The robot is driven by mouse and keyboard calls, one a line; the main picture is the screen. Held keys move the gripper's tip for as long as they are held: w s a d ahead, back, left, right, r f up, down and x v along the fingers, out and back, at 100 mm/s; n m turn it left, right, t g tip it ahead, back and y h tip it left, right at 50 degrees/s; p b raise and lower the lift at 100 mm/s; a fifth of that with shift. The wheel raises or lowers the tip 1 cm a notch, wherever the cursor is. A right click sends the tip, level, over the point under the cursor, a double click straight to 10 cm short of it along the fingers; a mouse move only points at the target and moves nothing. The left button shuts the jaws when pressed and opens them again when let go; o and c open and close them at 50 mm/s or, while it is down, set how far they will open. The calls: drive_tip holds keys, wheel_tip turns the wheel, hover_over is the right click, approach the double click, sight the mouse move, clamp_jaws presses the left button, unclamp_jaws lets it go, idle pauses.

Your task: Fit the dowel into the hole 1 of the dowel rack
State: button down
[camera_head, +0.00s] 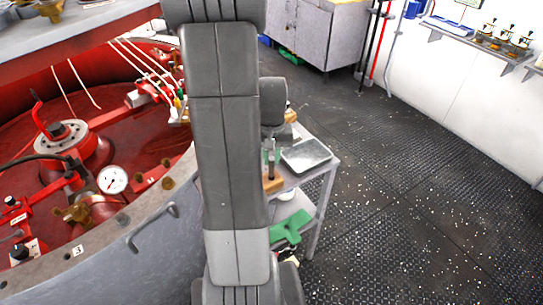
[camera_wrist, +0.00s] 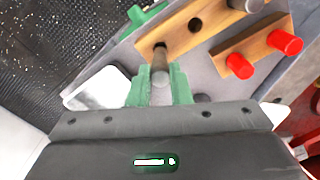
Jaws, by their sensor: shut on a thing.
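My gripper (camera_wrist: 159,90) has green fingers and is shut on a grey dowel (camera_wrist: 161,65), which sticks out beyond the fingertips. The wooden dowel rack (camera_wrist: 178,38) lies under the dowel in the wrist view. The dowel's far end meets the rack at a dark hole near its left end; I cannot tell how deep it sits, if at all. An open hole (camera_wrist: 195,24) shows farther along, and a grey peg (camera_wrist: 247,5) stands beyond it. In the head view my gripper (camera_head: 271,157) is over the rack (camera_head: 273,185), largely hidden by my arm.
A second wooden block (camera_wrist: 262,45) holds two red pegs (camera_wrist: 240,66) beside the rack. A silver tray (camera_head: 306,154) lies on the small grey cart (camera_head: 318,175). A green object (camera_head: 290,227) is on its lower shelf. The red machine is at left; open floor at right.

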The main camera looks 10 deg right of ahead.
drive_tip(key=shift+f+b, duration=1.4)
drive_tip(key=shift+f, duration=0.35)
idle(0.6)
drive_tip(key=c, duration=1.3)
unclamp_jaws()
drive_tip(key=shift+o, duration=0.2)
drive_tip(key=shift+r, duration=0.1)
wheel_tip(320, 180, up, 14)
drive_tip(key=shift+f, duration=0.3)
wheel_tip(320, 180, down, 13)
drive_tip(key=shift+f, duration=0.15)
